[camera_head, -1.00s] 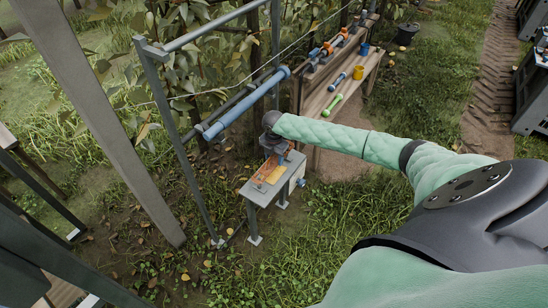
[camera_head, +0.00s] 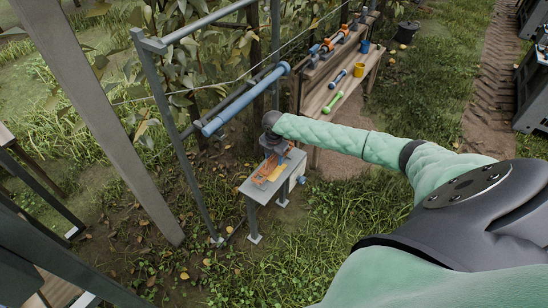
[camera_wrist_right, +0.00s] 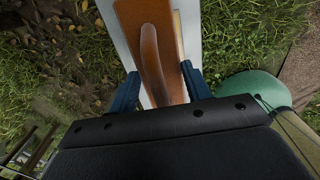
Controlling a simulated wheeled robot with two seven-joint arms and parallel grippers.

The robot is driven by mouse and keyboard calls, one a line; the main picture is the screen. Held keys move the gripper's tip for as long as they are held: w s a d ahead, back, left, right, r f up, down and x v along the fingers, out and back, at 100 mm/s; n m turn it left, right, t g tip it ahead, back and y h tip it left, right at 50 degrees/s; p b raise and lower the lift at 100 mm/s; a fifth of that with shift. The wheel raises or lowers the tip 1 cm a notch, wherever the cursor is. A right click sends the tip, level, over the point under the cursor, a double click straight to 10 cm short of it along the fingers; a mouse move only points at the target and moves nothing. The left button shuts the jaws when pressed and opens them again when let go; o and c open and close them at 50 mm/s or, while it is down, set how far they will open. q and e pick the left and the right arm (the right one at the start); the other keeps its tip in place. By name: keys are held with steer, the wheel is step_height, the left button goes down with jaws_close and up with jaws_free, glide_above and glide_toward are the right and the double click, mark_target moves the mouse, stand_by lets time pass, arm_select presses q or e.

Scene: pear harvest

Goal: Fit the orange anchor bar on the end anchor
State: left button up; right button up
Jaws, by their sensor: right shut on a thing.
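My right gripper (camera_head: 276,148) is low over a small grey stand, shut on an orange bar. In the right wrist view its two blue fingers (camera_wrist_right: 160,88) sit either side of the orange bar's (camera_wrist_right: 133,18) raised, curved grip. The orange bar also shows in the head view (camera_head: 264,174), over the stand top; I cannot tell whether it touches it. A yellow patch shows beside it on the stand. I cannot tell for certain which part is the end anchor. My left gripper is not in view.
The grey stand (camera_head: 249,187) is beside a metal frame with a long blue roller (camera_head: 240,103). Grass is open to the right.

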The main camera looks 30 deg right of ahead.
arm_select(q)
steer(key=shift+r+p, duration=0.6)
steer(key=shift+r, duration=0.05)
arm_select(e)
steer(key=shift+d, duration=0.1)
stand_by(1.3)
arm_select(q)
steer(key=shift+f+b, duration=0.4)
arm_select(e)
steer(key=shift+f, duration=1.1)
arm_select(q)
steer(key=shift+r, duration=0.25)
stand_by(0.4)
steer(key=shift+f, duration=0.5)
arm_select(e)
steer(key=shift+f, duration=1.1)
stand_by(1.2)
steer(key=o, duration=1.1)
step_height(320, 180, up, 7)
steer(key=shift+f+b, duration=0.15)
steer(key=shift+b, duration=0.65)
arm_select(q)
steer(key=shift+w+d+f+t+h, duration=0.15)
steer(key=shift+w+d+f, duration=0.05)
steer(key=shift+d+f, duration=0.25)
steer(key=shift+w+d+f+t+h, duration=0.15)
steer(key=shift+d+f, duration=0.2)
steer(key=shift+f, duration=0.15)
arm_select(e)
steer(key=shift+r, duration=0.55)
